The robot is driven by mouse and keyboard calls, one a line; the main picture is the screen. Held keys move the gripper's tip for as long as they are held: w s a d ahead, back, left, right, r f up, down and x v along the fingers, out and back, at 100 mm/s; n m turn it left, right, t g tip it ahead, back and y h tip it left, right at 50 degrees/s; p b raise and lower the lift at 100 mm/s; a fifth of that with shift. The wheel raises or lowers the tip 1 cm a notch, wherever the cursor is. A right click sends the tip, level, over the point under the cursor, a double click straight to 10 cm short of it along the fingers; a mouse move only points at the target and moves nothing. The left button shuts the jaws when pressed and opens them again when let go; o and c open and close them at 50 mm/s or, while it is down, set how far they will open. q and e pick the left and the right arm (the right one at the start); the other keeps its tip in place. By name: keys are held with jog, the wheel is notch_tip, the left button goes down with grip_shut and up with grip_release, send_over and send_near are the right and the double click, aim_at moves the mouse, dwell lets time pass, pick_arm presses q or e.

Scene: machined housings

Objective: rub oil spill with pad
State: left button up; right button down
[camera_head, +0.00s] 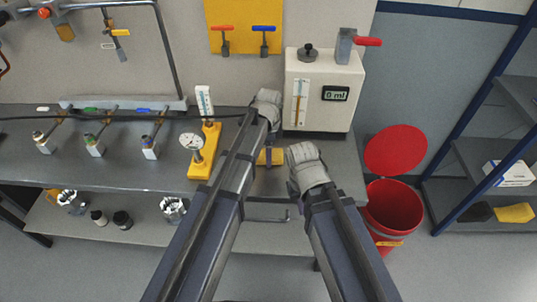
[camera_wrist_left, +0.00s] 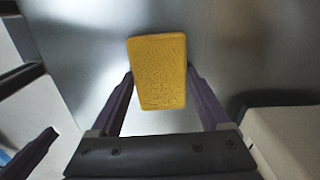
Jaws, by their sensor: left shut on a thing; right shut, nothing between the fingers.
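A yellow pad (camera_head: 270,157) is on or just above the grey bench top, between my two arms. In the left wrist view the pad (camera_wrist_left: 160,72) sits between the fingers of my left gripper (camera_wrist_left: 160,98), which is shut on it. In the head view my left gripper (camera_head: 268,140) reaches from the upper wrist to the pad. My right gripper (camera_head: 294,186) is beside the pad on its right, near the bench front, shut and empty, its fingertips mostly hidden. I cannot make out an oil spill for sure; the bench near the pad shows only grey, with glare and shadows.
A beige tester (camera_head: 322,88) with a display reading 0 ml stands behind on the bench. A yellow gauge stand (camera_head: 205,150) is to the left. A red bin (camera_head: 393,207) with its lid open is at the right. A shelf holds another yellow block (camera_head: 515,213).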

aim_at(267, 177)
pick_arm(q)
jog(key=shift+w, duration=2.2)
jog(key=shift+r, duration=0.15)
jog(key=shift+s, duration=0.2)
jog(key=shift+s+f, duration=0.2)
jog(key=shift+s, duration=1.8)
jog(key=shift+s, duration=0.1)
jog(key=shift+s+r, duration=0.1)
jog(key=shift+s, duration=1.8)
jog(key=shift+s+d, duration=0.15)
jog(key=shift+s, duration=1.9)
